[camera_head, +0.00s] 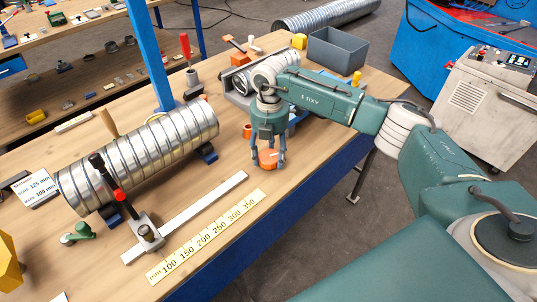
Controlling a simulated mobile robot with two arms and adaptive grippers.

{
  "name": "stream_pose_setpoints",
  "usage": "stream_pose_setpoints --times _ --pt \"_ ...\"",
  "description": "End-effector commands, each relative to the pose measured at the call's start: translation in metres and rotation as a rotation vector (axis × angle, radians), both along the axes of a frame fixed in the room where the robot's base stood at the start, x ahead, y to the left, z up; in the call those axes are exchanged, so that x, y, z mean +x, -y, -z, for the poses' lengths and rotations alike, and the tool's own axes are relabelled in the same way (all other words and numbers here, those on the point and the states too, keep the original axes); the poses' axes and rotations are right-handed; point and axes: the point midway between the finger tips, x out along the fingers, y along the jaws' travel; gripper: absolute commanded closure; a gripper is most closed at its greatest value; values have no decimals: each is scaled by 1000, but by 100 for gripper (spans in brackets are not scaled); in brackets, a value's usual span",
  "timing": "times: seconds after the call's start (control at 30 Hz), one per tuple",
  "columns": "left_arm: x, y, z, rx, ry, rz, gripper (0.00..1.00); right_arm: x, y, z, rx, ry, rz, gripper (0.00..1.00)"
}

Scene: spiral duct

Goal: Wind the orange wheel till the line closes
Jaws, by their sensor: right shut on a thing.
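The orange wheel (268,158) is low at the front right edge of the wooden workbench, partly hidden by gripper fingers. My right gripper (269,163) points down over it, with its fingers shut around it. A shiny ribbed spiral duct (140,158) lies on its side on the bench, left of the gripper and apart from it. I cannot make out a line that closes on the duct from here. My left gripper is not in view.
A flat rail (195,214) with a black-handled clamp (106,172) and a yellow millimetre scale (207,236) lie in front of the duct. A grey bin (337,50) stands at the back. A blue post (150,55) rises behind the duct.

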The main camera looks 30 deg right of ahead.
Motion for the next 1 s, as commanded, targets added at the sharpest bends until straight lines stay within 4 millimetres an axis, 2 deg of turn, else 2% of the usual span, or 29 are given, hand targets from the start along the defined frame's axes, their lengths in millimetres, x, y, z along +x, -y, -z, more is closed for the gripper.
stream_pose_setpoints --times 0.03,0.4,1.0 --pt "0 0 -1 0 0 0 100 6 8 -7 -10 20 28 74" --pt "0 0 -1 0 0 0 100 6 8 -7 -10 17 115 74" --pt "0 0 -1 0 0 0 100 5 9 -6 -12 17 146 74"
